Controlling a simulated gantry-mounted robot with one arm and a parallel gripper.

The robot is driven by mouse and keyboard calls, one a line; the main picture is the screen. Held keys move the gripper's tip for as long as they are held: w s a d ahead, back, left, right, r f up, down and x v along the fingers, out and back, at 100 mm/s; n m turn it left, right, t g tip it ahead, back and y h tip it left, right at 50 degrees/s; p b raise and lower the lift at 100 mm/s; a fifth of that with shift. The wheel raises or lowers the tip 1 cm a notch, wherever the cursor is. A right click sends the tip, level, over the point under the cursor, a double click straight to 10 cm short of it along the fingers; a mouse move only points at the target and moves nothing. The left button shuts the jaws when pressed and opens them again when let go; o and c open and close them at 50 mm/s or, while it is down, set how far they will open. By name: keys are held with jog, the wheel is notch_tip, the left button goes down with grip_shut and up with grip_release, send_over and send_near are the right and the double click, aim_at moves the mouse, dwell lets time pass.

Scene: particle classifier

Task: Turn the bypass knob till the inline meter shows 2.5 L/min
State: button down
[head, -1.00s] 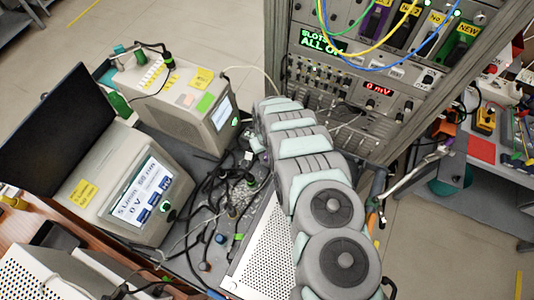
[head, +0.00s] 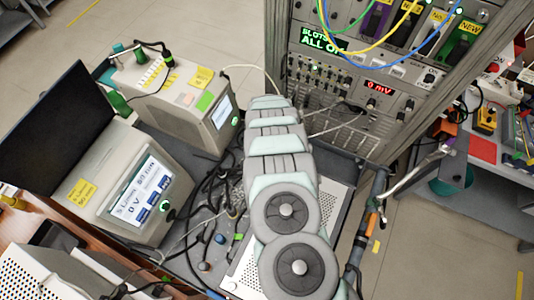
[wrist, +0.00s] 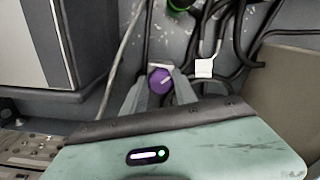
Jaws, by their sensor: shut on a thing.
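In the wrist view, a round purple knob (wrist: 160,80) with a pale pointer line sits between the two grey fingers of my gripper (wrist: 164,76). The fingers are shut on the knob from both sides. In the head view my arm covers the gripper and this knob. I cannot tell for certain which display is the inline meter. The screen (head: 139,196) on the beige instrument at left carries small readings, among them what looks like "0 V" and "5 L/min". I cannot make out a 2.5 reading.
Black cables (wrist: 232,40) and a white tag (wrist: 204,68) lie close to the fingers. A second beige instrument (head: 165,95) stands behind the first. The rack (head: 375,70) with blue and yellow leads stands at back right. A perforated metal box (head: 238,268) lies under my arm.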

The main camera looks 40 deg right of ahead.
dwell(0.3)
jog(key=c, duration=1)
grip_release()
jog(key=shift+o, duration=0.2)
jog(key=shift+r, duration=0.1)
notch_tip(320, 180, up, 11)
jog(key=shift+f, duration=0.2)
